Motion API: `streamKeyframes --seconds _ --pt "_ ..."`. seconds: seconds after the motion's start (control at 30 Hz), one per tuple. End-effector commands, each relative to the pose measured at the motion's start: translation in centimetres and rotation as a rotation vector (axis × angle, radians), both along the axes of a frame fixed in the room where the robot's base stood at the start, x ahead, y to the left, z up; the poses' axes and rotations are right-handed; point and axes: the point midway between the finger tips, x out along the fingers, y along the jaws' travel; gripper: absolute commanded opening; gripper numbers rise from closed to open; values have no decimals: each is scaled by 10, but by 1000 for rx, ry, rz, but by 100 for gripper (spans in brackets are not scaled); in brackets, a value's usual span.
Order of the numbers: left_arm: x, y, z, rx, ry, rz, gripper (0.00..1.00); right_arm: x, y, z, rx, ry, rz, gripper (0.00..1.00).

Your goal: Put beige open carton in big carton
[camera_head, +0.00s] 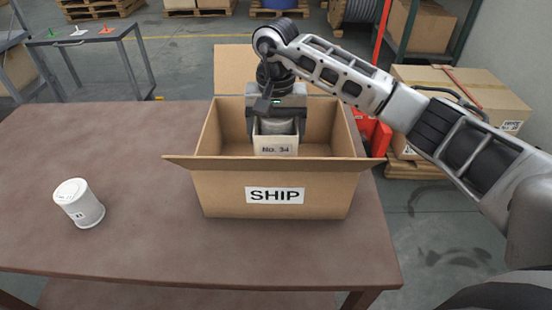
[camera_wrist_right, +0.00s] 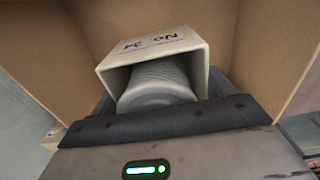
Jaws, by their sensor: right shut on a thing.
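The beige open carton (camera_head: 275,150), labelled "No. 34", has a grey ribbed round item (camera_wrist_right: 157,82) inside it. The beige carton also shows in the wrist view (camera_wrist_right: 152,43), with its open side toward the camera. My right gripper (camera_head: 277,128) points down and is shut on the beige carton. It holds it within the opening of the big carton (camera_head: 323,191), a brown box marked "SHIP" with its flaps open. Whether the beige carton touches the big carton's floor is hidden by the front wall. My left gripper is not in view.
The big carton stands on a brown table (camera_head: 130,245), near its right side. A white cylindrical container (camera_head: 80,204) stands on the left of the table. The table between them is clear. Behind are a grey side table (camera_head: 85,37) and a large box (camera_head: 470,95) on a pallet.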

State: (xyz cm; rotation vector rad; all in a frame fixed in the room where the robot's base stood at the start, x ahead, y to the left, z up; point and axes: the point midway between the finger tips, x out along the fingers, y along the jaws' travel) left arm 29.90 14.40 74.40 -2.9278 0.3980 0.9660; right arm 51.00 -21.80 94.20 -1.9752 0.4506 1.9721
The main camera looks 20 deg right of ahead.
Motion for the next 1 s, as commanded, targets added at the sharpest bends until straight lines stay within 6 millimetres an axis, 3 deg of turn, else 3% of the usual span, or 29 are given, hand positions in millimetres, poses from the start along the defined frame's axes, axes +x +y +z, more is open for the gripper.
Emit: streamKeyframes --seconds 0.13,0.6,0.97,1.0 --pt "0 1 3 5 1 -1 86 -1 1 -28 2 5 0 58" --pt "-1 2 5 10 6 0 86 0 1 -79 1 2 -1 58" --pt "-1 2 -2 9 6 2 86 1 0 -85 0 -1 -1 58" --pt "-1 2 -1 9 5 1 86 0 0 -84 1 0 -1 85"
